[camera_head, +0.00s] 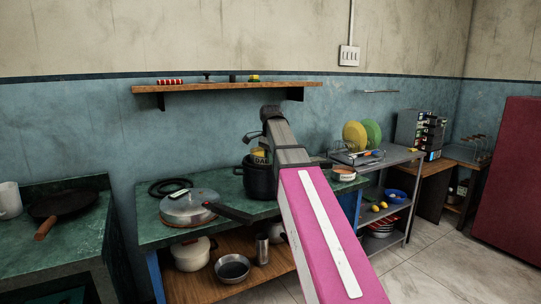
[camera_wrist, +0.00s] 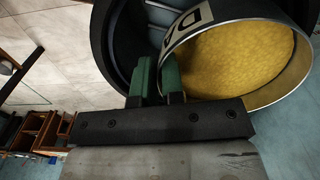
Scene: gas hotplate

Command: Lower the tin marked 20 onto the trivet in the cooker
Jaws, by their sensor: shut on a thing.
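A tin (camera_head: 260,154) with a label reading "DAL" in part shows just above the rim of a dark, deep cooker (camera_head: 259,182) on the green counter. In the wrist view the tin (camera_wrist: 205,17) is open at the top and full of yellow dal (camera_wrist: 240,62). The cooker's dark wall (camera_wrist: 104,45) curves round behind it. My gripper (camera_wrist: 156,78) is shut on the tin's wall at the rim, with its green fingers. The tin is at the cooker's mouth; how deep it sits is unclear. The number 20 is not readable.
A steel lidded pan (camera_head: 188,208) with a long dark handle stands left of the cooker, by a black ring (camera_head: 165,187). A small bowl (camera_head: 344,174) stands to the right. A wooden shelf (camera_head: 225,88) hangs above. A dish rack (camera_head: 357,157) is further right.

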